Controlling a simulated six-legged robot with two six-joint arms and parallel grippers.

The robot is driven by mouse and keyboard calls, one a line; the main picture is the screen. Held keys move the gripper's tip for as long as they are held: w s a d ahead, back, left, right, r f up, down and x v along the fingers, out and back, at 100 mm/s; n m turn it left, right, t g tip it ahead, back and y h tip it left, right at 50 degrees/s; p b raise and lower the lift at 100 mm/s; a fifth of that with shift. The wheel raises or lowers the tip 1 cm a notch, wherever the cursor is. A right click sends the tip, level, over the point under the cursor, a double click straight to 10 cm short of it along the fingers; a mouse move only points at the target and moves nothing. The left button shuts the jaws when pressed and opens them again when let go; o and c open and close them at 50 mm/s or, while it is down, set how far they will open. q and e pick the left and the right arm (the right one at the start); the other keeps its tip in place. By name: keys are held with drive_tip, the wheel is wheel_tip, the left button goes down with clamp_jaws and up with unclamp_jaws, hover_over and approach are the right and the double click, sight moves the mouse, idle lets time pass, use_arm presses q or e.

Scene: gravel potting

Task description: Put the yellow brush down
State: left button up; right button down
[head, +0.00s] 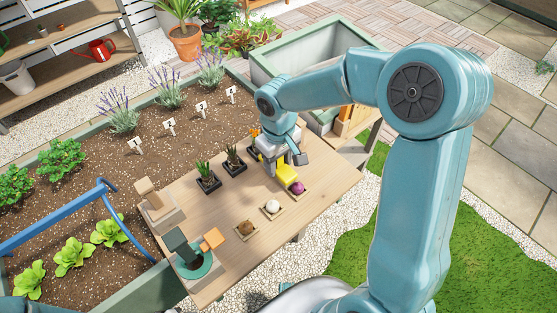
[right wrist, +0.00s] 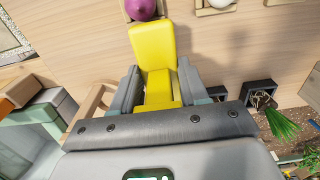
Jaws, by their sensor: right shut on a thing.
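The yellow brush (head: 289,174) is in my right gripper (head: 283,166), over the far right part of the wooden table (head: 325,185). In the right wrist view my right gripper (right wrist: 158,88) has its two grey fingers on either side of the yellow brush (right wrist: 153,48), shut on it. Its broad yellow end points away from the wrist, towards a purple ball (right wrist: 143,8). I cannot tell whether the brush touches the table. My left gripper is not in view.
Small square trays hold the purple ball (head: 297,187), a white ball (head: 272,207) and a brown ball (head: 246,228). A green dish (head: 195,268) with blocky items is at the near left. The table's middle is clear.

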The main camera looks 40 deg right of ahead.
drive_tip(key=shift+f, duration=0.2)
drive_tip(key=c, duration=0.6)
unclamp_jaws()
drive_tip(key=shift+r, duration=0.1)
drive_tip(key=shift+w+r, duration=0.15)
drive_tip(key=shift+r, duration=0.35)
wheel_tip(320, 180, up, 11)
drive_tip(key=shift+r+p, duration=0.15)
drive_tip(key=shift+p, duration=0.7)
